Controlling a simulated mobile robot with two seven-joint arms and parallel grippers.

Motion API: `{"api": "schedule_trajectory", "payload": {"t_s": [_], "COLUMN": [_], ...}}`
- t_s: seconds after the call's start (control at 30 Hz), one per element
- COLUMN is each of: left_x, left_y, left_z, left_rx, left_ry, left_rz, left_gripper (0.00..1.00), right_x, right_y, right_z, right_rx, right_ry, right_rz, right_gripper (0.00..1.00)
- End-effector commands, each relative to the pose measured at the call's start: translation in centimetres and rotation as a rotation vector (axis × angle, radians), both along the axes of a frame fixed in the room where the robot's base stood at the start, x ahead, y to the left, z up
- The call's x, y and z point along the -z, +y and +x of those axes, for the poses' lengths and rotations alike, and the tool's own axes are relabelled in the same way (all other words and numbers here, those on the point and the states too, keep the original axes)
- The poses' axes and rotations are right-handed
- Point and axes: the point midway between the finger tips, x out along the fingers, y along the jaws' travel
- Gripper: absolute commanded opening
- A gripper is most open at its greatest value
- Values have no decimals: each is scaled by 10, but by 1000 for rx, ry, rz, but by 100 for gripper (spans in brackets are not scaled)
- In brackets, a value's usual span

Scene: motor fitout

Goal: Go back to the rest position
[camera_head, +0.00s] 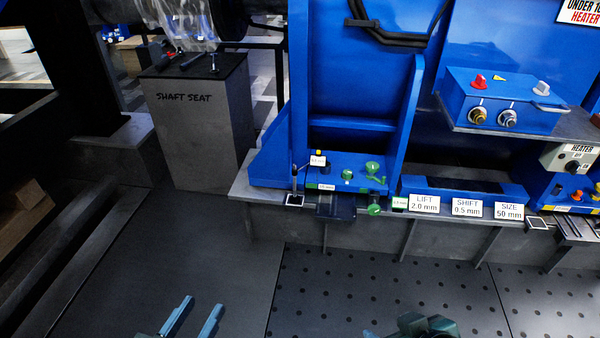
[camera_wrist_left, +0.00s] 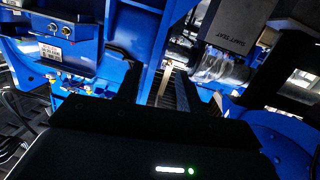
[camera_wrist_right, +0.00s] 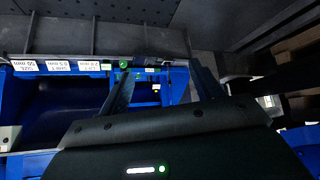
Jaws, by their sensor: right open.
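My left gripper (camera_head: 203,303) shows at the bottom left of the head view, with two pale blue fingers apart and nothing between them. My right gripper (camera_head: 412,326) is at the bottom edge of the head view, partly cut off. In the right wrist view its two fingers (camera_wrist_right: 160,72) stand wide apart with nothing between them. Both grippers are in front of the blue machine (camera_head: 345,60) and appear clear of it.
The grey shaft seat block (camera_head: 200,125) stands at the back left with small tools on top. A blue fixture with green knobs (camera_head: 345,172) and the LIFT, SHIFT and SIZE labels (camera_head: 466,207) line the machine's ledge. A control box (camera_head: 505,100) is at right. The floor (camera_head: 190,250) in front is clear.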

Motion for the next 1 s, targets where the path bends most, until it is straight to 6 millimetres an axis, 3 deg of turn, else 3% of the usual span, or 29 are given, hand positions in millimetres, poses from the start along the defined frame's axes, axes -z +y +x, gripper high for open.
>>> {"api": "schedule_trajectory", "payload": {"t_s": [0.03,0.13,0.33,0.7,0.77,1.0], "left_x": [13,23,44,66,41,23], "left_y": [-3,-9,-24,-43,-41,-36], "left_z": [2,6,12,11,13,21], "left_rx": [10,30,78,146,138,115], "left_ry": [-27,-84,-221,-406,-381,-269], "left_rz": [1,-2,-8,-20,-13,20], "left_gripper": [38,38,38,38,38,38], "right_x": [13,19,16,-6,-32,-49], "right_y": [6,20,55,91,90,84], "right_z": [7,23,42,23,26,34], "right_rx": [-17,-58,-153,-268,-259,-228], "right_ry": [-60,-207,-564,-1041,-1021,-911], "right_rz": [12,49,160,366,358,319], "right_gripper": [65,65,65,65,65,65]}}
